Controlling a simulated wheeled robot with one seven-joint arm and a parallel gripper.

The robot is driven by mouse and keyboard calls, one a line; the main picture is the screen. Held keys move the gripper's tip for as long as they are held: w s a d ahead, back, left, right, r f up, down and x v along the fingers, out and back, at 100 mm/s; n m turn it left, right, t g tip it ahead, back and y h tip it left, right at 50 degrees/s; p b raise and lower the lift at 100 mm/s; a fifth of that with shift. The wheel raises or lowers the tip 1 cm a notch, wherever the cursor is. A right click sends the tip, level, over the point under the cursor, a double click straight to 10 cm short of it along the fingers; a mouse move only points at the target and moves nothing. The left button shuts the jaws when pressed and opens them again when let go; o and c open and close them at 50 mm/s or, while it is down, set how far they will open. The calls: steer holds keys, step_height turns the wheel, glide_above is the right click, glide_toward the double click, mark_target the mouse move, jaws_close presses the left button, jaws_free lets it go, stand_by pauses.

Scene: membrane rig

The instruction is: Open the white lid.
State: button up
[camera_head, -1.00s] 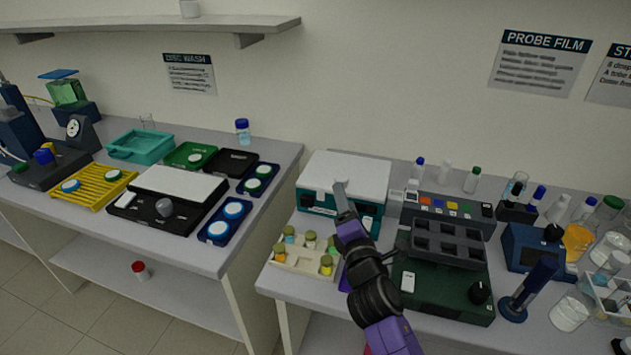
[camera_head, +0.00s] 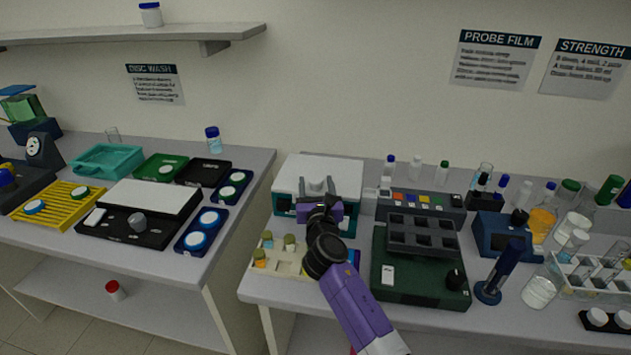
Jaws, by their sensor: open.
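The white lid (camera_head: 316,165) lies flat and closed on a teal box (camera_head: 352,222) at the back left of the right bench. My gripper (camera_head: 317,187) is open. Its grey fingers show over the front edge of the lid. I cannot tell whether they touch it. My wrist and purple arm hide part of the box's front. A second white cover (camera_head: 150,196) lies flat on a black device (camera_head: 134,229) on the left bench.
A cream rack of small vials (camera_head: 287,262) stands just in front of the box. A green device with a dark block (camera_head: 417,268) and a button panel (camera_head: 420,206) stand to its right. A gap separates the two benches.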

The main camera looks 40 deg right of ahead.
steer(key=shift+x, duration=0.9)
steer(key=shift+c, duration=0.5)
jaws_close()
stand_by(0.4)
